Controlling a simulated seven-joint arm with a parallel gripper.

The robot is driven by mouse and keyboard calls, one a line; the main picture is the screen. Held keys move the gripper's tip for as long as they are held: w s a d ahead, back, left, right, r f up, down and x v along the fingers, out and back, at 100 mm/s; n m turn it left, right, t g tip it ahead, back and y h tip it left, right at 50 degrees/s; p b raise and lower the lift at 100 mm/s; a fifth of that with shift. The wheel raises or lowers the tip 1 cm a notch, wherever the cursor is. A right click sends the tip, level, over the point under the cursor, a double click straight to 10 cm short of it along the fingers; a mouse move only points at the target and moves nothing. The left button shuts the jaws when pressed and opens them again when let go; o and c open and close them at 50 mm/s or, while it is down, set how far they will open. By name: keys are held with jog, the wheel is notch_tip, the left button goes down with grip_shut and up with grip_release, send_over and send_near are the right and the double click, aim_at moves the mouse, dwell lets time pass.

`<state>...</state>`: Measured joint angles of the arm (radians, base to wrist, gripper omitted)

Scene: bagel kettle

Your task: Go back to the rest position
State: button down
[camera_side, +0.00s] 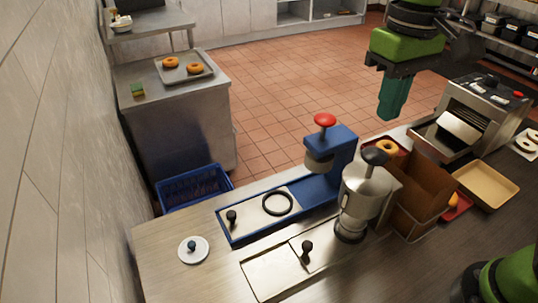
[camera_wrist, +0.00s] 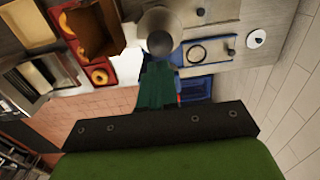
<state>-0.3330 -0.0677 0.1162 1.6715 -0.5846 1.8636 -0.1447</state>
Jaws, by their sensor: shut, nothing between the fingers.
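My gripper (camera_side: 392,98) hangs in the air at the upper right of the side view, its green fingers shut with nothing between them. It is above and behind the counter, apart from everything there. In the wrist view the gripper fingers (camera_wrist: 157,88) point toward the kettle (camera_wrist: 160,28). In the side view the metal kettle (camera_side: 362,190) with a black knob stands upright on the counter (camera_side: 172,275). A bagel (camera_side: 387,147) lies on a red tray behind the brown holder (camera_side: 420,193).
A blue press (camera_side: 330,170) with a red knob stands left of the kettle. A toaster oven (camera_side: 480,112) and a tan tray (camera_side: 487,186) are at the right. A white lid (camera_side: 193,250) lies at the left. Two bagels lie on a tray (camera_side: 185,67) on the back table. The air around my gripper looks clear.

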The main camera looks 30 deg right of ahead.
jog(key=shift+r, duration=0.3)
jog(key=s+d+f+m+t+y, duration=0.2)
jog(key=s+d+f+m+t, duration=0.2)
jog(key=d+f+t, duration=0.3)
jog(key=s+d, duration=0.1)
jog(key=d, duration=0.2)
jog(key=shift+d+f, duration=0.3)
jog(key=shift+d, duration=0.1)
